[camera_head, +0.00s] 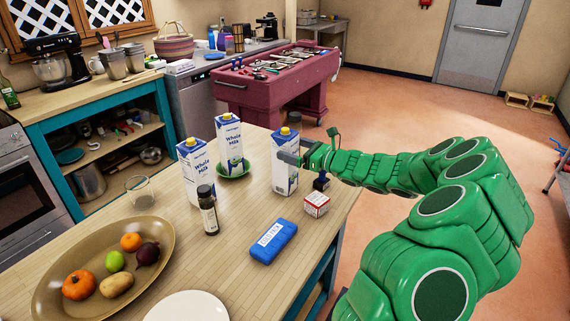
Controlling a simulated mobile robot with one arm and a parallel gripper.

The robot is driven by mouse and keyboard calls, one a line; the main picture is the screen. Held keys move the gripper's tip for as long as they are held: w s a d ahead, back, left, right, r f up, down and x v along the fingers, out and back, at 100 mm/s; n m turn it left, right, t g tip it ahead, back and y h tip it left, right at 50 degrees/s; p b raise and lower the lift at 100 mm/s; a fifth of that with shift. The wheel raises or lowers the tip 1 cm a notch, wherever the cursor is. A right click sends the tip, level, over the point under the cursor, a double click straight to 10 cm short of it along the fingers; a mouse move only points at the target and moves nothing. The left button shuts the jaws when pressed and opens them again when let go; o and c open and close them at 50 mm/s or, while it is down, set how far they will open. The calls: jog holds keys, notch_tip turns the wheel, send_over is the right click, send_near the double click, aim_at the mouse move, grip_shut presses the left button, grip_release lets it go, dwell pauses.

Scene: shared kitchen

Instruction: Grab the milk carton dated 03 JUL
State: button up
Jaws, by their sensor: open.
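Three white and blue milk cartons with yellow caps stand upright on the wooden table (170,207). The left carton (196,175) is behind a dark bottle. The right carton (285,181) is near the table's right edge. No date is legible on any of them. My gripper (290,157) reaches in from the right and is open at the upper part of the right carton. I cannot tell whether it touches the carton or whether a finger is behind it.
An empty glass (140,190), a fruit tray (50,293) and a white plate (188,306) are at left and front.

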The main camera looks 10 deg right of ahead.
jog(key=shift+x, duration=2.75)
jog(key=shift+d, duration=0.15)
jog(key=shift+c, duration=0.5)
jog(key=c, duration=1.5)
